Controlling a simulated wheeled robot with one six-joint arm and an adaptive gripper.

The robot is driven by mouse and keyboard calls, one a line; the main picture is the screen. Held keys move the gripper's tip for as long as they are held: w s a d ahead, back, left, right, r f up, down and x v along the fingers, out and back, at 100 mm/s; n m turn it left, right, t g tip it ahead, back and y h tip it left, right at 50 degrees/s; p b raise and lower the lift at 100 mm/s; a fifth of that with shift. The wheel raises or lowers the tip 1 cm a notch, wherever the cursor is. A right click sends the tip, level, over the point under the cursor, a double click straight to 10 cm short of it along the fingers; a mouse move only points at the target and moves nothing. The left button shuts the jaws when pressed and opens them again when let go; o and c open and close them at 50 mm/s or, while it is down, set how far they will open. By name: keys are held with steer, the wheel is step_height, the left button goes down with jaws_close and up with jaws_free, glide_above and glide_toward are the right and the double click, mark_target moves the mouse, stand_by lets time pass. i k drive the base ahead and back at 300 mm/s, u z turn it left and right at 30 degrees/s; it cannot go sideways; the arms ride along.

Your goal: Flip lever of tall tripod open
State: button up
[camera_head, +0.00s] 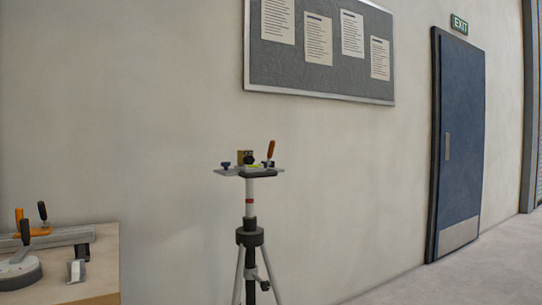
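The tall tripod (249,237) stands upright in the middle of the view, in front of the wall. It has a black collar, a light grey column with a red band, and spread legs whose lower ends are cut off by the frame. A small flat plate (230,171) sits on its top. On the plate are a lever with an orange handle (270,149) that points up, a small brown and black block (246,158) and a dark blue knob (226,165). A crank shows lower on the column. My gripper is not in view.
A wooden bench (107,262) at the lower left holds a grey rail (65,238) with orange and black handles and a round grey base (20,273). A noticeboard (330,88) hangs on the wall. The floor (430,285) right of the tripod is clear toward a blue door (462,140).

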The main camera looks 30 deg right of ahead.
mark_target(271, 148)
steer(key=z, duration=0.5)
steer(key=k, duration=0.6)
steer(key=z, duration=0.95)
steer(key=i, duration=0.8)
steer(key=u, duration=0.65)
steer(key=i, duration=0.75)
steer(key=u, duration=0.7)
